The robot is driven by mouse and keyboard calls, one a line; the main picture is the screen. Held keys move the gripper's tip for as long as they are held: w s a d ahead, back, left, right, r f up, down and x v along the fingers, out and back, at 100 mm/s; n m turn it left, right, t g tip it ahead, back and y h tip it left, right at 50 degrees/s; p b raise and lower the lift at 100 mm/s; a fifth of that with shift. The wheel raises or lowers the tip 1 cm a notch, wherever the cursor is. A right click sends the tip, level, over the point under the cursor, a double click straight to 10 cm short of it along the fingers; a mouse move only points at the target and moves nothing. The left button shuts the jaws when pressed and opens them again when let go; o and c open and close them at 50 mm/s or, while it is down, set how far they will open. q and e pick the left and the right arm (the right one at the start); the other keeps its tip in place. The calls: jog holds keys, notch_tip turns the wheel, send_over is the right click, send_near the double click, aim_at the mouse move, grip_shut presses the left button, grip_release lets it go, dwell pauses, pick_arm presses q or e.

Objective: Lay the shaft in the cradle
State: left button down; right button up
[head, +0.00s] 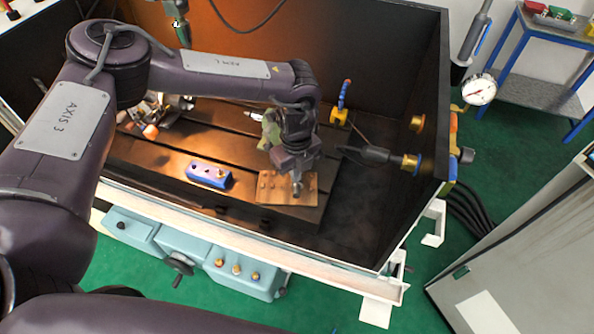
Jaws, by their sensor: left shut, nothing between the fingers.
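My left arm reaches in from the left. Its gripper (297,188) points down and is shut and empty, at or just above a copper-coloured plate (270,188) near the front right of the machine bed. I cannot tell whether the fingertips touch the plate. A blue block with holes in its pale top (208,174) sits on the bed to the left of the gripper. A green part (270,130) is partly hidden behind my wrist. I cannot make out the shaft or the cradle with certainty. My right gripper is out of view.
The slotted bed (185,140) lies inside a dark-walled enclosure with a pale front rim (240,229). Metal parts (165,105) stand at its left. A yellow-based fixture with a blue stem (341,112) stands behind right. A dial gauge (479,90) is on the right wall.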

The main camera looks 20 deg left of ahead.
aim_at(296, 189)
pick_arm(q)
notch_tip(296, 189, down, 4)
jog(key=shift+r+b, duration=0.25)
jog(key=shift+b, duration=0.8)
jog(key=shift+d, duration=0.1)
jog(key=shift+f+b, duration=0.35)
jog(key=shift+f, duration=0.25)
